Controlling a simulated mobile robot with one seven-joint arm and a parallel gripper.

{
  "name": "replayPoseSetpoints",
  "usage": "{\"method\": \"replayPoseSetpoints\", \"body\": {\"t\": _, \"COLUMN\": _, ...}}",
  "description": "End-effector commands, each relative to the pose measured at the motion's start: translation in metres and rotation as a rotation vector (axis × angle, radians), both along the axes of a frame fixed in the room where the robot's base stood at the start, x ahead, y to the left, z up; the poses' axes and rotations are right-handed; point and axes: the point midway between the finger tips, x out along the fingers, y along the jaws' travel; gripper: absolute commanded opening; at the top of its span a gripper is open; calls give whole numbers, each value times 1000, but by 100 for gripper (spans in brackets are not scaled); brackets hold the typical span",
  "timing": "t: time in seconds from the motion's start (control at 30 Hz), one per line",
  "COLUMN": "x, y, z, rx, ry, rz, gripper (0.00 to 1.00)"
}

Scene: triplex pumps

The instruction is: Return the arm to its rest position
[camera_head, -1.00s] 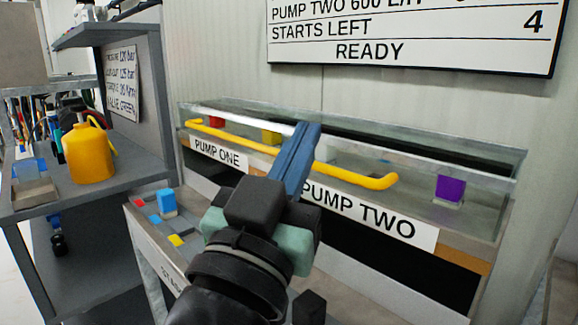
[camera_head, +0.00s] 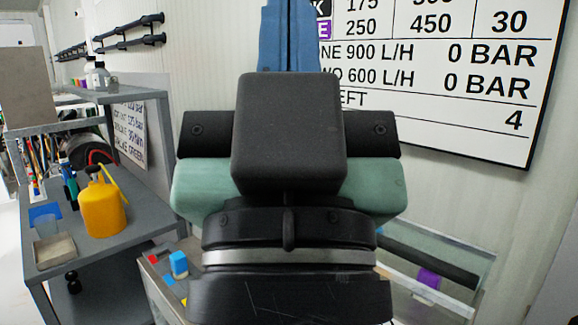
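My gripper (camera_head: 290,30) points upward in the middle of the view, close to the camera. Its blue fingers (camera_head: 288,45) show above the black wrist block and are cut off by the top edge. The fingers look close together, but their tips are out of view, so I cannot tell whether they are open or shut. I see nothing held in the visible part. My wrist and hand hide most of the pump case (camera_head: 440,265) behind.
A grey shelf unit with a yellow jug (camera_head: 102,205) stands at left. A purple block (camera_head: 429,279) shows in the pump case at lower right. A whiteboard (camera_head: 440,100) hangs behind.

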Motion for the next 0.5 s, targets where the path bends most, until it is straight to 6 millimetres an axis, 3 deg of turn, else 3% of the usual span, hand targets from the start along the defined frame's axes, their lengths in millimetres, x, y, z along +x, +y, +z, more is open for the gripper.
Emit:
{"method": "replayPoseSetpoints", "body": {"t": 0.03, "x": 0, "y": 0, "z": 33, "rx": 0, "ry": 1, "rz": 0, "gripper": 0}}
{"method": "replayPoseSetpoints", "body": {"t": 0.5, "x": 0, "y": 0, "z": 174, "rx": 0, "ry": 1, "rz": 1, "gripper": 0}}
